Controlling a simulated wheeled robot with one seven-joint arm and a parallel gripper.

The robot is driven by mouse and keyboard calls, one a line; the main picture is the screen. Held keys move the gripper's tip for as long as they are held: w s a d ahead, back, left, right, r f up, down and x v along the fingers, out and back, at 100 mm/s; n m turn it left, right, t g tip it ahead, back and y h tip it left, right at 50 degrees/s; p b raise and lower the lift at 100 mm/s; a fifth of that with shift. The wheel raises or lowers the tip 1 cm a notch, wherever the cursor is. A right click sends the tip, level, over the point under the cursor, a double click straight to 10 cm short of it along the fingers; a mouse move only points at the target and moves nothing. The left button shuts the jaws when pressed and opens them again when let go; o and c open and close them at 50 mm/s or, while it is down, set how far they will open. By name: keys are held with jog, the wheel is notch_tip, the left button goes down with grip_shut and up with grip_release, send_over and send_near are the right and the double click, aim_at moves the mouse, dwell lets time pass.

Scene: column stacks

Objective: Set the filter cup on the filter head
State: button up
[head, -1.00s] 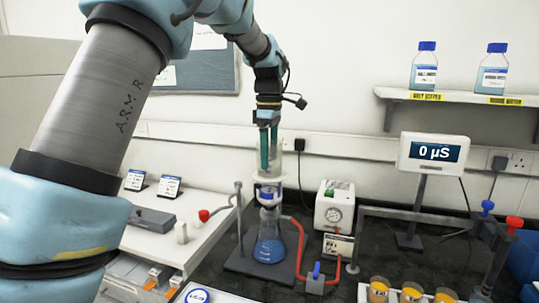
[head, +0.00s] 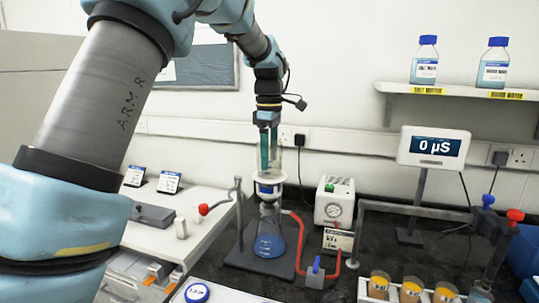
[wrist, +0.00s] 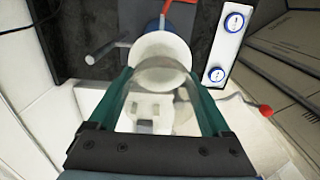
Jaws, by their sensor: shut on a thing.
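My gripper (head: 268,170) points down and is shut on the clear, tube-like filter cup (head: 279,160). Its green fingers press on the cup from both sides. In the wrist view the cup's clear rim (wrist: 160,72) lies between the fingertips (wrist: 158,82). The white filter head (head: 270,178), with a blue and white part below it, tops the conical flask (head: 270,240) holding blue liquid. The cup is upright, directly over the head. I cannot tell whether its lower edge touches the head or is slightly above it.
The flask stands on a dark base with a clamp post (head: 239,215) close on its left. A red hose (head: 300,235) runs at its right. A white pump box (head: 334,203) and a meter reading 0 µS (head: 434,147) stand further right.

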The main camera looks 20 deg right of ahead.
jog(key=shift+f, duration=0.45)
dwell(1.1)
jog(key=o, duration=1.2)
notch_tip(320, 180, up, 9)
jog(key=shift+p, duration=0.4)
dwell(0.4)
dwell(0.4)
